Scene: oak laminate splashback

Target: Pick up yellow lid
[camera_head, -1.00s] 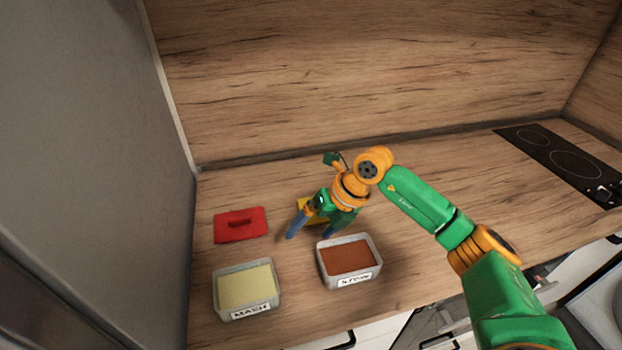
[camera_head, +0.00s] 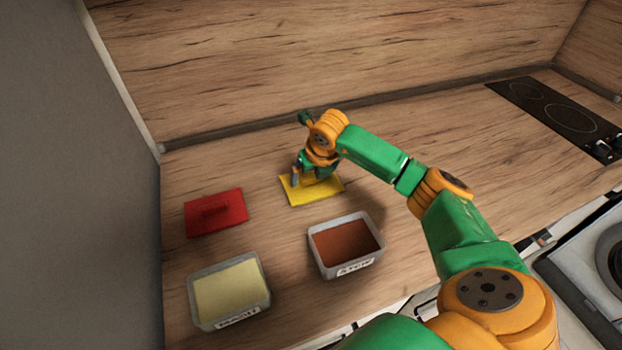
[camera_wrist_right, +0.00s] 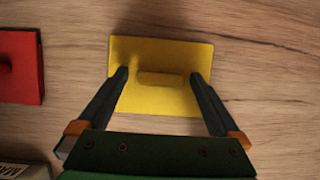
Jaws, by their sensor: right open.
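The yellow lid (camera_head: 327,187) lies flat on the wooden counter behind the stew container. In the right wrist view the yellow lid (camera_wrist_right: 178,53) shows a raised bar handle (camera_wrist_right: 160,79) at its middle. My right gripper (camera_head: 304,181) is over the lid, pointing down, and partly hides it in the head view. In the right wrist view my right gripper (camera_wrist_right: 158,74) is open, its two fingers on either side of the handle with gaps to it. I cannot tell whether the fingertips touch the lid. My left gripper is not in view.
A red lid (camera_head: 216,212) lies to the left. A container labelled mash (camera_head: 230,291) and one with brown-red stew (camera_head: 346,246) stand near the front edge. A black cooktop (camera_head: 560,112) is at the far right. The wooden splashback (camera_head: 330,50) rises behind.

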